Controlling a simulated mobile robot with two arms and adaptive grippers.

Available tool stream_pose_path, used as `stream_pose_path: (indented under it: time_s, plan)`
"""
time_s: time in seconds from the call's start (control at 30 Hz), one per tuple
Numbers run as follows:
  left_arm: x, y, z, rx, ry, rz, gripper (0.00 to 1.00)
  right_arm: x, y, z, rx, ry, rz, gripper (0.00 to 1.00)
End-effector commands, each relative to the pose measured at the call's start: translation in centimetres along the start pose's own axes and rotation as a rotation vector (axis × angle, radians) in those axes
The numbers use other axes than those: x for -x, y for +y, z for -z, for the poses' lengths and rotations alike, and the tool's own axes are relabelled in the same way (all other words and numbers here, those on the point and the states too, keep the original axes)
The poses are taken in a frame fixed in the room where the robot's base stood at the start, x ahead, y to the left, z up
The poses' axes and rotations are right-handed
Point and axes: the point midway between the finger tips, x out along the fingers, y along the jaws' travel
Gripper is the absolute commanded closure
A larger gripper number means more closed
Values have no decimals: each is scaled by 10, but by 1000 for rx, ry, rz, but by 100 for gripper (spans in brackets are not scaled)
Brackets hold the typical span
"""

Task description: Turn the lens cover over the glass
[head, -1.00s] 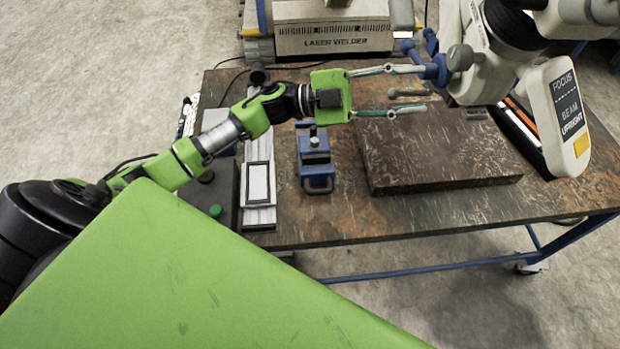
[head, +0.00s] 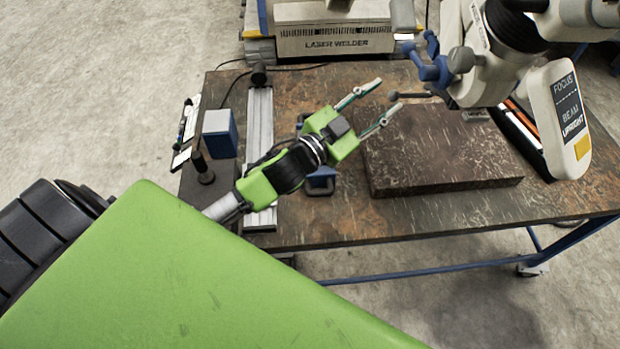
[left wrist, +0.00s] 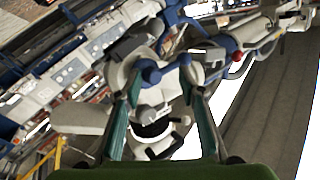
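The off-white microscope head (head: 490,62) hangs over the table at the upper right, with blue knobs (head: 432,70) on its left side. A thin dark lever with a round end (head: 410,96) sticks out leftward below it; I take it for the lens cover's handle, but the cover and glass are not clear. My left gripper (head: 386,95) is open and empty, pointing up and right, its fingertips close to the lever's round end; contact cannot be told. In the left wrist view the microscope's black-ringed underside (left wrist: 152,130) shows between the open fingers. My right gripper is out of view.
A brown speckled slab (head: 440,150) lies on the worn table (head: 420,225) below the microscope. A panel (head: 563,115) marked FOCUS hangs at the right. A blue-and-white block (head: 219,134) and a pale rail (head: 260,120) are at the left. A laser welder (head: 335,40) stands behind.

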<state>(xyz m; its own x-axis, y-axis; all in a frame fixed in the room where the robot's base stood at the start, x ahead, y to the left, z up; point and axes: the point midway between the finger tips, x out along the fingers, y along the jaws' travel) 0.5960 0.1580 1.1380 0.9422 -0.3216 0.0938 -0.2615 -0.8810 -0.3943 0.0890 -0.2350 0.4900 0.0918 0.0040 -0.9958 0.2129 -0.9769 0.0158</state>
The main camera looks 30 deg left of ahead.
Motion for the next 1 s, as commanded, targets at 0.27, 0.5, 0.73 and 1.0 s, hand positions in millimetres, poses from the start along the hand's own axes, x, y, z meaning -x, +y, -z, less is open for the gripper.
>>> stream_pose_path:
  time_s: [0.27, 0.5, 0.73, 1.0]
  plan:
    - [31, 5, -46, 83, -228, 67, 63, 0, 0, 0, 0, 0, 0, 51]
    - [64, 14, -81, 140, -410, 93, 63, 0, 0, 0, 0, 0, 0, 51]
    - [99, 27, -108, 188, -572, 98, 63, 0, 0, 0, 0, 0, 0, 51]
    - [143, 46, -132, 240, -752, 85, 63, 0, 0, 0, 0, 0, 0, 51]
